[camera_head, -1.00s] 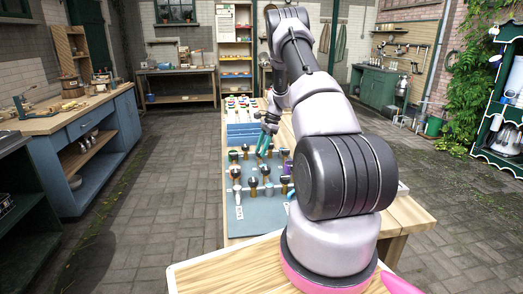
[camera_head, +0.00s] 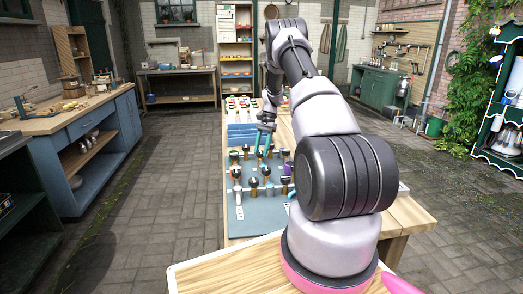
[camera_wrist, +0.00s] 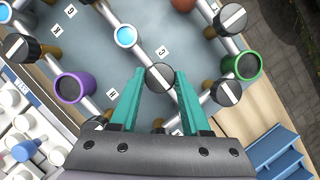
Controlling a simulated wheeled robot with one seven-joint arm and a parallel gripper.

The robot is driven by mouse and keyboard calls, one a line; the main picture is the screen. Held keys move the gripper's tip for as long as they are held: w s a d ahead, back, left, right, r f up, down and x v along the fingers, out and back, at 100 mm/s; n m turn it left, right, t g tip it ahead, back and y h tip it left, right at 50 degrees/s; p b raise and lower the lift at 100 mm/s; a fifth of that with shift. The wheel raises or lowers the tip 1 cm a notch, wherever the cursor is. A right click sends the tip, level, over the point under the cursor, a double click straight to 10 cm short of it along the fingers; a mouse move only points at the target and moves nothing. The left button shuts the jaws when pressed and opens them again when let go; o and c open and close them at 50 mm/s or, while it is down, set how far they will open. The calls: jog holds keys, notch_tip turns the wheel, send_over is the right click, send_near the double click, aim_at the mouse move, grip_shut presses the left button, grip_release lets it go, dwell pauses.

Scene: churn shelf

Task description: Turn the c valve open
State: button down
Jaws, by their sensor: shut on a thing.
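The valve board (camera_head: 262,218) lies on the wooden bench, with pipes and several black round knobs that carry white lines. In the wrist view, my gripper (camera_wrist: 160,76) has its two teal fingers on either side of one black knob (camera_wrist: 160,78), shut on it. The knob's white line shows between the fingertips, slanted in the picture. A small white letter label (camera_wrist: 162,52) stands just above the knob; it is tilted and hard to read surely. In the head view, my gripper (camera_head: 264,143) is low over the far part of the board; the held knob is hard to make out there.
Neighbouring black knobs (camera_wrist: 226,92) and (camera_wrist: 230,19) stand close by. A green-ringed fitting (camera_wrist: 241,66), a purple cup-like fitting (camera_wrist: 74,86) and a blue-faced gauge (camera_wrist: 125,37) are also near. Blue steps (camera_wrist: 275,150) and white-and-blue pieces (camera_wrist: 25,148) lie beside the board.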

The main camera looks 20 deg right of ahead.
jog(key=shift+c, duration=1.8)
grip_release()
jog(key=v, duration=1)
jog(key=shift+r, duration=0.4)
jog(key=shift+w+d, duration=0.1)
